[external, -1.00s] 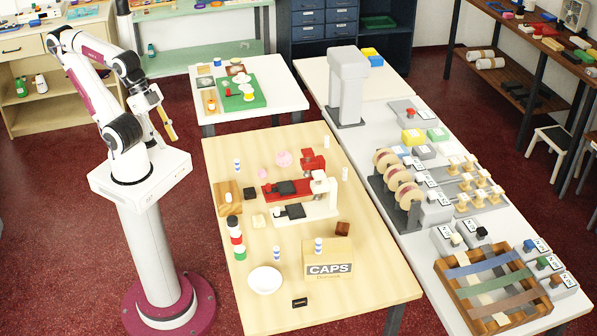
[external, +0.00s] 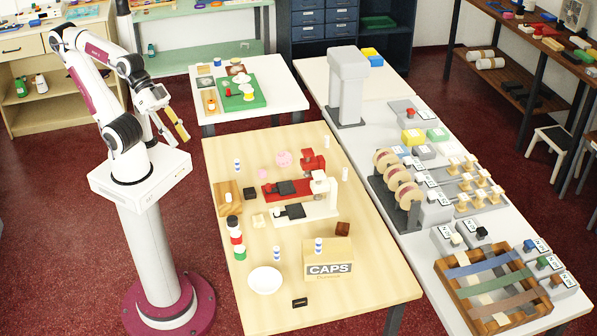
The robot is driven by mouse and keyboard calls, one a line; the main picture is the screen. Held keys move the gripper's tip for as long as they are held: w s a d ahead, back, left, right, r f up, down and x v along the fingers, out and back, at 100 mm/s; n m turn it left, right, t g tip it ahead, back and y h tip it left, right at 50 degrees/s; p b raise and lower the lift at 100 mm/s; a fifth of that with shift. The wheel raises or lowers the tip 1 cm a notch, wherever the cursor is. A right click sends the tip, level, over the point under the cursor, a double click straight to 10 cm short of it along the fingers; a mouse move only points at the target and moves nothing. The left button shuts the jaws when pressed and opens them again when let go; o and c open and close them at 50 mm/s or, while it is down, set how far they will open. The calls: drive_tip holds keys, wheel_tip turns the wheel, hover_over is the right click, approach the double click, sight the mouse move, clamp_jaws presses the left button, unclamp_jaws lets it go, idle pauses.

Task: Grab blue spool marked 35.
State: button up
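No spool marked 35 can be made out; the markings are too small to read. I cannot tell whether any is a spool. Pale spools (external: 481,198) stand on the grey counter at the right. My gripper (external: 174,125) is in the air left of the wooden table, away from all these. Its two fingers look apart, one with a yellow face, and nothing shows between them.
The wooden table (external: 345,275) carries a white bowl (external: 265,280), a CAPS box (external: 329,262), a red machine (external: 313,160) and a white machine (external: 318,207). A rack of large reels (external: 398,182) and a wooden tray (external: 447,290) occupy the right counter.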

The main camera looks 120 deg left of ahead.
drive_tip(key=w+a+r+n+t+y, duration=0.1)
drive_tip(key=w+a+r+n+t, duration=0.15)
drive_tip(key=w, duration=0.35)
drive_tip(key=w+a+r+n+t+y, duration=0.1)
drive_tip(key=w+r+n+t, duration=0.1)
drive_tip(key=w+n, duration=0.3)
drive_tip(key=w+a+f+n+g+y, duration=0.3)
drive_tip(key=w+a+f+n+y, duration=0.25)
drive_tip(key=a+f, duration=0.4)
drive_tip(key=n+g+y, duration=0.5)
drive_tip(key=g+y, duration=0.3)
drive_tip(key=g, duration=0.4)
approach(237, 165)
drive_tip(key=shift+w+a+r+h, duration=0.15)
drive_tip(key=shift+w+a+r, duration=0.15)
drive_tip(key=shift+r, duration=0.2)
drive_tip(key=shift+w+a+r+h, duration=0.1)
drive_tip(key=shift+w+a+r, duration=0.1)
drive_tip(key=shift+a+r, duration=0.25)
drive_tip(key=shift+s+f+m, duration=0.3)
drive_tip(key=shift+s+f, duration=0.05)
drive_tip(key=shift+f, duration=0.2)
drive_tip(key=shift+a, duration=0.1)
drive_tip(key=shift+x, duration=1.2)
